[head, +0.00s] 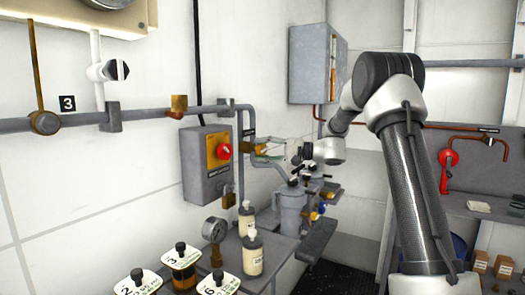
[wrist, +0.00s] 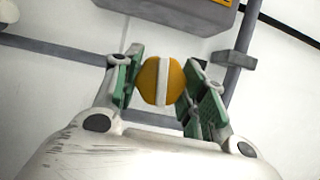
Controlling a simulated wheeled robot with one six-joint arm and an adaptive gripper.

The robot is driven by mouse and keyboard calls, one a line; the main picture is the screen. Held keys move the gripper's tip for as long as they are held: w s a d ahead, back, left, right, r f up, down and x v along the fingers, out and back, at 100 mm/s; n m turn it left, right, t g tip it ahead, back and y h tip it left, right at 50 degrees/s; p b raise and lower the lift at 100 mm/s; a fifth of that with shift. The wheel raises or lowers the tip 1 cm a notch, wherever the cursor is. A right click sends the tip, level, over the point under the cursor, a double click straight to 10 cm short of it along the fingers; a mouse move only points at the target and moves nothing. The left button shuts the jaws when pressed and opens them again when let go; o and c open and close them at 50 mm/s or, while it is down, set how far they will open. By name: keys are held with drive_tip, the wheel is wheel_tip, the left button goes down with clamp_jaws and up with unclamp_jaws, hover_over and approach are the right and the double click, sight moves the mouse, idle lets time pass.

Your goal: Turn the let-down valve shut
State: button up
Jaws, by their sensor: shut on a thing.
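A valve knob, orange-yellow with a white stripe across its face, shows in the wrist view (wrist: 151,82). The stripe runs nearly upright in that picture. My gripper (wrist: 160,88) has its green-padded fingers on either side of the knob and is shut on it. In the head view my gripper (head: 291,154) reaches left from the arm to the pipework beside the grey switch box. An orange valve body (head: 261,149) shows there at the fingers, partly hidden. No readable label confirms that this is the let-down valve.
A grey switch box (head: 207,165) with a red knob hangs just left of my gripper. Below stand a pressure gauge (head: 214,230), white-topped bottles (head: 252,252) and grey canisters (head: 291,208). A wall cabinet (head: 311,65) is above. Pipes run along the wall.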

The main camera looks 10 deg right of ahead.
drive_tip(key=shift+f+m+t+y, duration=0.1)
drive_tip(key=shift+m+t+y, duration=0.25)
drive_tip(key=shift+m, duration=0.45)
drive_tip(key=o, duration=1)
drive_tip(key=shift+o, duration=0.2)
drive_tip(key=shift+d, duration=0.15)
drive_tip(key=r+v, duration=0.1)
drive_tip(key=v, duration=1)
drive_tip(key=shift+s+d+f, duration=0.15)
drive_tip(key=shift+d+f, duration=0.2)
drive_tip(key=shift+f, duration=0.2)
drive_tip(key=shift+m, duration=0.3)
